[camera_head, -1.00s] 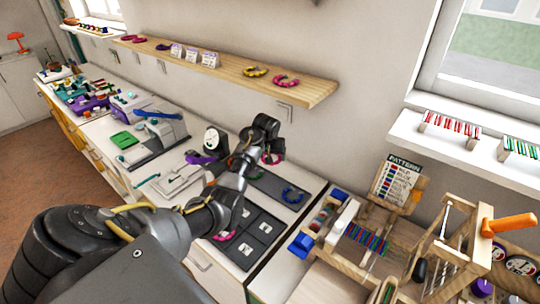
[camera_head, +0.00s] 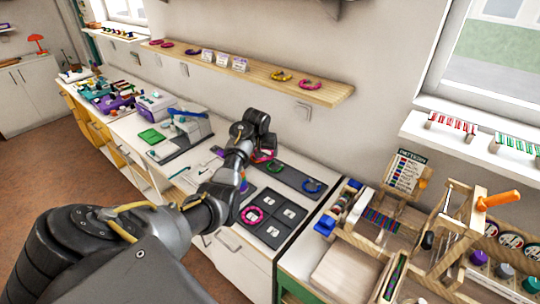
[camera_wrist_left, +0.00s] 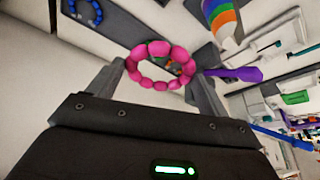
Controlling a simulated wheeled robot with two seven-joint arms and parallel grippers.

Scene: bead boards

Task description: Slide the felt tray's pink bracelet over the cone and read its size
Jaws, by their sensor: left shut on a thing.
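A pink beaded bracelet (camera_wrist_left: 160,48) is held between my left gripper's fingers (camera_wrist_left: 160,80), its ring facing the wrist camera. In the head view my left gripper (camera_head: 262,146) is above the worktop, with the pink bracelet (camera_head: 263,156) just below it. The dark felt tray (camera_head: 292,178) lies below and to the right, with a blue bracelet (camera_head: 312,186) and a green bracelet (camera_head: 275,168) on it. The rainbow-striped cone (camera_wrist_left: 222,20) shows in the wrist view, beside the bracelet and apart from it. My right gripper is out of view.
A dark sectioned tray (camera_head: 272,218) holds another pink bracelet (camera_head: 245,222). A wooden loom (camera_head: 455,235) and a pattern card (camera_head: 408,172) stand at right. A wall shelf (camera_head: 325,95) runs behind my gripper. A purple-handled thing (camera_wrist_left: 235,73) is near the cone.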

